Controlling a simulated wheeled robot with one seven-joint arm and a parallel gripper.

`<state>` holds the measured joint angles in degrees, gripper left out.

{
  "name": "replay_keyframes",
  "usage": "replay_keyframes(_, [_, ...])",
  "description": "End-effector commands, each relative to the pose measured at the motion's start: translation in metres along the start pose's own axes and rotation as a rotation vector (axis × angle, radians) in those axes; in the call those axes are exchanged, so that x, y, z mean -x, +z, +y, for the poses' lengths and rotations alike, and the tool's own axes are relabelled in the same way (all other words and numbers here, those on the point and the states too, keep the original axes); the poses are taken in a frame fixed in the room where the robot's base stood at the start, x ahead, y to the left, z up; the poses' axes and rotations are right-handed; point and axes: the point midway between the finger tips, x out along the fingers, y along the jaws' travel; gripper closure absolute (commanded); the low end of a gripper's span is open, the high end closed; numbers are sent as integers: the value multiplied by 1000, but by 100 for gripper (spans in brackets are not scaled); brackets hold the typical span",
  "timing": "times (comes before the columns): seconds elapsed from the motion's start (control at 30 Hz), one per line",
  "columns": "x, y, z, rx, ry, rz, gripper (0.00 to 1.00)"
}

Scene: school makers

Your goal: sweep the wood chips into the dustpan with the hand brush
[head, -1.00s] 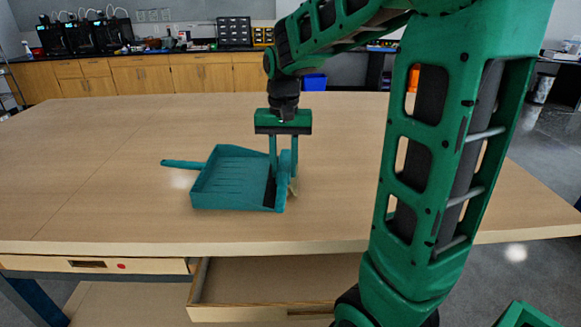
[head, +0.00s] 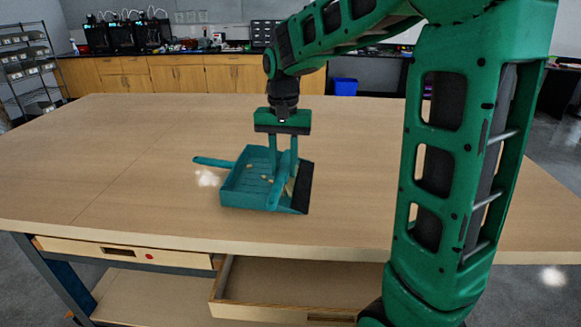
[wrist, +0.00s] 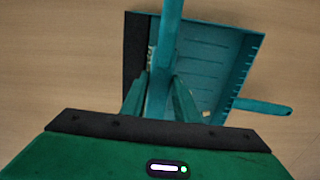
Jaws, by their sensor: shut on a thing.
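The teal dustpan (head: 232,191) lies on the table, its handle pointing left and its black lip (head: 300,190) on the right. In the wrist view the brush (wrist: 164,45) runs between my fingers across the pan (wrist: 212,60). A pale chip (wrist: 205,113) shows in the pan there. The brush partly hides the pan floor, and its bristles are not clear.
The wooden table (head: 120,165) is clear around the dustpan. An open drawer (head: 290,290) sticks out below the front edge. My arm hides part of the table's right side. Cabinets and a blue bin (head: 345,87) stand far behind.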

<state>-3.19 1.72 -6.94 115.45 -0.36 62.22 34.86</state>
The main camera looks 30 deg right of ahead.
Motion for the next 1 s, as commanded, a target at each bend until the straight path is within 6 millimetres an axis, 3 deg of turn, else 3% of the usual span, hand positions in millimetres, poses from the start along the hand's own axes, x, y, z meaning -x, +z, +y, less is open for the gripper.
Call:
replay_keyframes(0.17, [2,0,-13,1,-1,1,100])
replay_keyframes(0.6, [35,0,-12,0,-1,1,100])
replay_keyframes(1.0, [45,0,-11,0,-1,0,100])
